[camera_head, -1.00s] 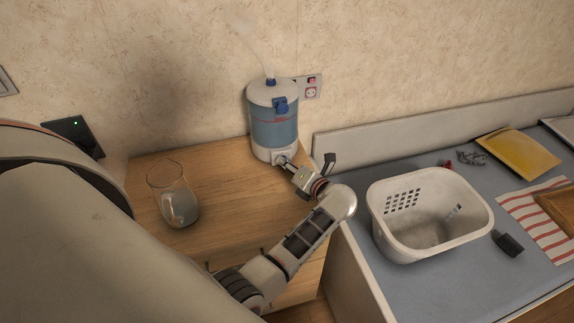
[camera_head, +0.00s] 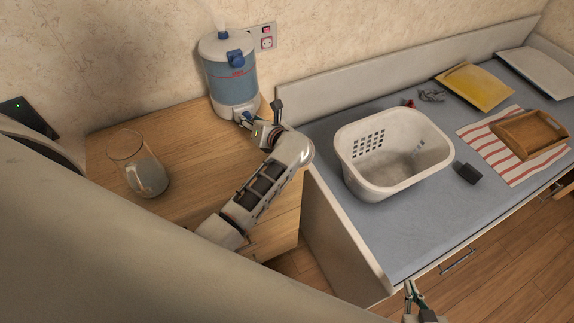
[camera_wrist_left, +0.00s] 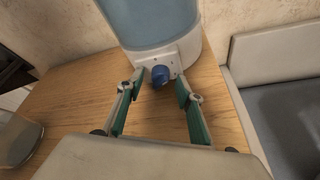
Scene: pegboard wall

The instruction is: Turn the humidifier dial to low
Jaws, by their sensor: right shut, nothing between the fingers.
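The humidifier (camera_head: 228,75) has a white lid and base and a blue tank, and stands at the back of the wooden cabinet against the wall. Its blue dial (camera_wrist_left: 160,74) is on the front of the white base in the left wrist view. My left gripper (camera_head: 242,120) is at the base in the head view. In the left wrist view its green-padded fingers (camera_wrist_left: 159,86) are spread, one on each side of the dial, with gaps visible. The dial's setting cannot be read. My right gripper (camera_head: 411,291) is shut and empty at the bottom edge of the head view.
A glass jug (camera_head: 140,165) stands on the wooden cabinet (camera_head: 190,145), left of my left arm. A white basket (camera_head: 392,188) sits on the blue-grey counter (camera_head: 350,240) to the right. A wall socket (camera_head: 266,38) is behind the humidifier.

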